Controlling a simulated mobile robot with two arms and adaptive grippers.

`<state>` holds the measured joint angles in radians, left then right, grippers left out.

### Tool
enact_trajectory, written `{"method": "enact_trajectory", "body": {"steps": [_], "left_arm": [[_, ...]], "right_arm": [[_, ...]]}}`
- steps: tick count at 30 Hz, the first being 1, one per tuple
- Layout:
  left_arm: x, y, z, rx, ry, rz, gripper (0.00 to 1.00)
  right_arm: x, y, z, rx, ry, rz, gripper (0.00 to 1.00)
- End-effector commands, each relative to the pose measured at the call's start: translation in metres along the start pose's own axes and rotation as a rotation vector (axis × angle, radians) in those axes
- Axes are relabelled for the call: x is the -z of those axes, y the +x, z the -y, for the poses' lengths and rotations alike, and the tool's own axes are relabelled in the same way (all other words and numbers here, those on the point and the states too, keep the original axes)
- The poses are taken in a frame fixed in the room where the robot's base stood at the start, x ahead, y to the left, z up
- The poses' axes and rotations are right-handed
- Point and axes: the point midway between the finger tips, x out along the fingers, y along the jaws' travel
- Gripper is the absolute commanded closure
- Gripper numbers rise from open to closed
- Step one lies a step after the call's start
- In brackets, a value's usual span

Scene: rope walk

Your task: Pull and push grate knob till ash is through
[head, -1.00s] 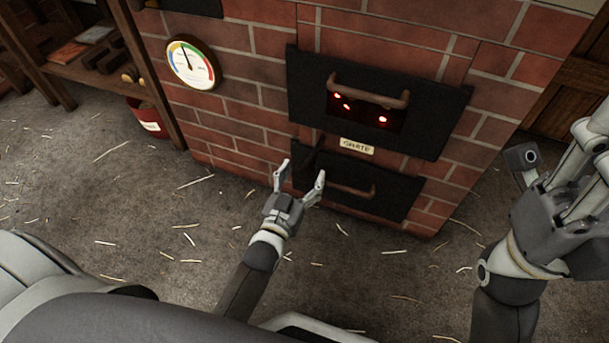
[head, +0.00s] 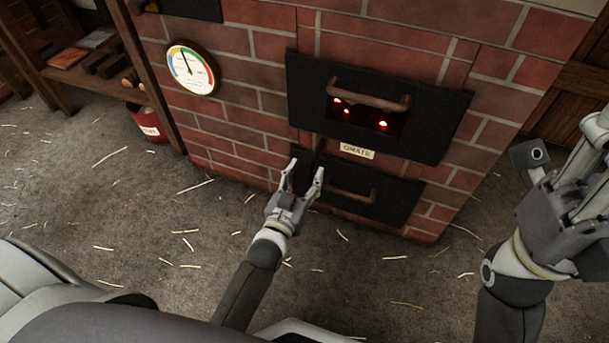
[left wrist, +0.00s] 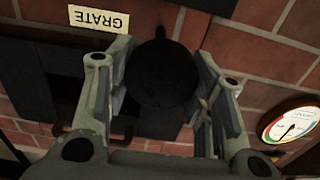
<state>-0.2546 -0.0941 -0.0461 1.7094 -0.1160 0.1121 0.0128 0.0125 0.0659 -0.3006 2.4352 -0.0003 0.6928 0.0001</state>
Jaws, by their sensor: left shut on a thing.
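The grate knob is a dark round knob (left wrist: 163,75) on a short rod, seen close up in the left wrist view between my left gripper's fingers. My left gripper (head: 304,172) is shut on it, in front of the brick stove. The cream GRATE label (head: 357,151) is just right of the knob and shows upside down in the left wrist view (left wrist: 98,18). Above the label, the black firebox door (head: 440,115) has a brown handle and red embers glowing in its opening. My right gripper (head: 585,150) is raised at the right edge, partly cut off, its fingertips unclear.
Below the label is a black lower door (head: 395,198) with its own handle. A round dial gauge (head: 192,69) is on the bricks at left. A red bucket (head: 150,124) stands by a wooden shelf (head: 90,80). The floor is open, with scattered straw.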

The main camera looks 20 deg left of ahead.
Motion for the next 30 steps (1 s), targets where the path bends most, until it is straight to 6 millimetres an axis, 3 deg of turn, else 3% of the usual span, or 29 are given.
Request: {"method": "enact_trajectory", "body": {"steps": [5, 16, 28, 29, 30], "left_arm": [[0.001, 0.007, 0.000, 0.000, 0.000, -0.002, 0.94], [0.000, 0.061, 0.000, 0.001, 0.000, 0.000, 0.94], [0.001, 0.069, 0.001, 0.001, 0.000, -0.002, 0.94], [0.002, 0.069, 0.001, 0.001, 0.000, -0.002, 0.50], [0.002, 0.069, 0.001, 0.001, 0.000, -0.002, 0.45]], "right_arm": [[0.001, 0.002, 0.000, 0.000, 0.000, -0.002, 0.60], [-0.002, -0.005, -0.001, -0.013, 0.003, 0.029, 0.60], [-0.004, -0.007, -0.001, -0.012, 0.003, 0.034, 0.60], [-0.004, -0.007, -0.001, -0.012, 0.003, 0.034, 0.60], [-0.003, -0.006, -0.001, -0.012, 0.003, 0.032, 0.60]]}}
